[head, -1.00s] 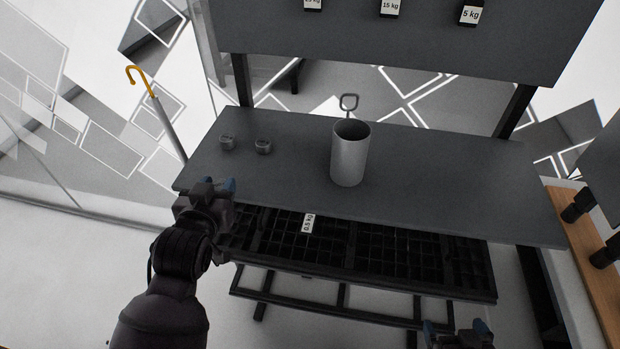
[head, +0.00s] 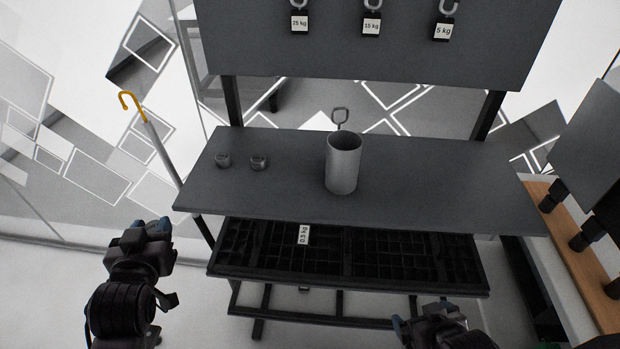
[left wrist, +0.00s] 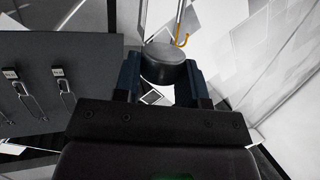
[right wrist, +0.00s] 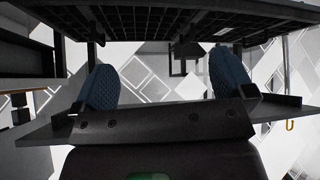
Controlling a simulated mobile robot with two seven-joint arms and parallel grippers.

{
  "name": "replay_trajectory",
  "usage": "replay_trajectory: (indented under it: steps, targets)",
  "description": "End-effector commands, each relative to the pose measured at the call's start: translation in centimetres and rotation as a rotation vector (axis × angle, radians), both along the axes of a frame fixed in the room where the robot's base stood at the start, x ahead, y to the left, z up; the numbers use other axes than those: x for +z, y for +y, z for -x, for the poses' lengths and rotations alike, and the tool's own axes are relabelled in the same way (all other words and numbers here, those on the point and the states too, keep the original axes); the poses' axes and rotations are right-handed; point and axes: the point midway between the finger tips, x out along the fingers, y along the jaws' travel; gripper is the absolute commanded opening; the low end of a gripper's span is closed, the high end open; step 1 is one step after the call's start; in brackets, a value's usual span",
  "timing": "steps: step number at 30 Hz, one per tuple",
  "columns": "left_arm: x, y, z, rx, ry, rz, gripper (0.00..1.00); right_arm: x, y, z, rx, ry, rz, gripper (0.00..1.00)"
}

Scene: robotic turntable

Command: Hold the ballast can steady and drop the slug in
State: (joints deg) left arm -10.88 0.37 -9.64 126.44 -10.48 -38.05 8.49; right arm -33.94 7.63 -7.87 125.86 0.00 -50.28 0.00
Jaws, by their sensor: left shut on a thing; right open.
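In the left wrist view, my left gripper (left wrist: 163,80) is shut on a grey, round-topped slug (left wrist: 165,62). In the head view, my left gripper (head: 148,228) is off the table's front left corner, far from the can; the held slug is hard to make out there. My right gripper (head: 424,310) is open and empty, low in front of the rack; its spread blue fingers show in the right wrist view (right wrist: 160,85).
A black gridded rack (head: 400,262) with a 0.5 kg label lies below the table front. Labelled weights hang on the back panel (head: 400,50). The table's right half is clear.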

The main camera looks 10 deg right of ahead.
Motion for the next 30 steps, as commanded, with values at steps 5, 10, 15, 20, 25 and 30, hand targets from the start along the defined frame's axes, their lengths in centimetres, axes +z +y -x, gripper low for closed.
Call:
replay_trajectory:
  steps: [5, 10, 15, 20, 25, 30]
  targets:
    - [0.7, 0.0, 0.0, 0.000, -0.005, 0.000, 0.09, 2.7, 0.0, 1.3, -0.017, 0.117, 0.002, 1.00]
    - [1.1, 0.0, 0.0, 0.000, -0.007, 0.000, 0.09, 4.7, 0.0, 2.8, -0.031, 0.222, 0.003, 1.00]
    - [1.3, 0.0, 0.0, 0.000, -0.008, 0.000, 0.09, 6.1, 0.0, 4.0, -0.040, 0.292, 0.004, 1.00]
    - [1.5, 0.0, 0.0, 0.000, -0.009, 0.000, 0.09, 7.2, 0.1, 4.9, -0.046, 0.342, 0.004, 1.00]
    - [1.7, 0.0, 0.0, 0.000, -0.009, 0.000, 0.09, 8.2, 0.1, 5.8, -0.053, 0.388, 0.004, 1.00]
    - [1.7, 0.0, 0.0, 0.000, -0.009, 0.000, 0.09, 8.5, 1.7, 4.3, -0.026, 0.322, -0.069, 1.00]
